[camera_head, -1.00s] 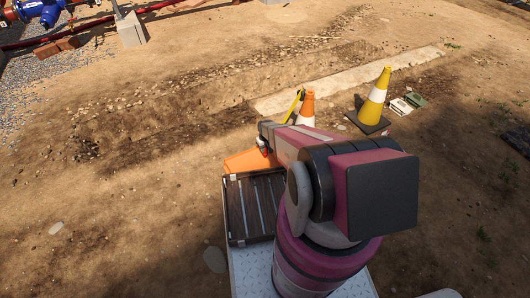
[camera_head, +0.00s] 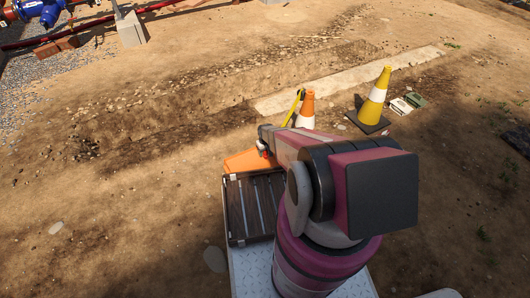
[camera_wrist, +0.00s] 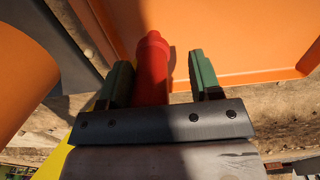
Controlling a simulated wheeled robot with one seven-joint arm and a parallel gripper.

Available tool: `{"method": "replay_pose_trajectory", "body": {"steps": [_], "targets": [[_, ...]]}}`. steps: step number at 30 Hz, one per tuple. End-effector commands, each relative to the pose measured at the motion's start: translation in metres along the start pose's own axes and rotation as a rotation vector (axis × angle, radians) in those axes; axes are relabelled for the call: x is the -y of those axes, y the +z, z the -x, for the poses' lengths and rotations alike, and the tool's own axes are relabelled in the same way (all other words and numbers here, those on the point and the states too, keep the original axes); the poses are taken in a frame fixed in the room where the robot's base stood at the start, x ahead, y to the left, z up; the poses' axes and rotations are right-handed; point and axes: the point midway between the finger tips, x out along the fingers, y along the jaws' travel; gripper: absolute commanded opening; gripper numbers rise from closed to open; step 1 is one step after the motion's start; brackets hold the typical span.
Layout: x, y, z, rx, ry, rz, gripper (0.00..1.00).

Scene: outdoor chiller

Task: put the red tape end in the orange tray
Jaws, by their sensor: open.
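The orange tray (camera_head: 240,162) sits at the front edge of my base in the head view, partly hidden by my arm. In the wrist view the tray's orange surface (camera_wrist: 235,35) fills the upper right. In the head view a small red spot shows at my gripper (camera_head: 264,153), over the tray's right part. I cannot tell whether the red piece rests on the tray.
A dark slatted rack (camera_head: 254,207) lies just in front of the tray. An orange-and-white cone (camera_head: 306,108) and a yellow-and-white cone (camera_head: 375,98) stand beyond. A yellow piece (camera_head: 293,108) leans beside the orange cone. Open dirt lies to the left.

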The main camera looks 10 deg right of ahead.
Motion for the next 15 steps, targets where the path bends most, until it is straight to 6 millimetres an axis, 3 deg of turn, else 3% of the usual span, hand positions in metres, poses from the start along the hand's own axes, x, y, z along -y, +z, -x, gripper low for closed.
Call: {"method": "replay_pose_trajectory", "body": {"steps": [5,15], "targets": [[0.000,0.001,0.018,0.000,0.000,0.000,0.58],[0.001,0.002,0.085,-0.002,0.001,0.000,0.58]]}}
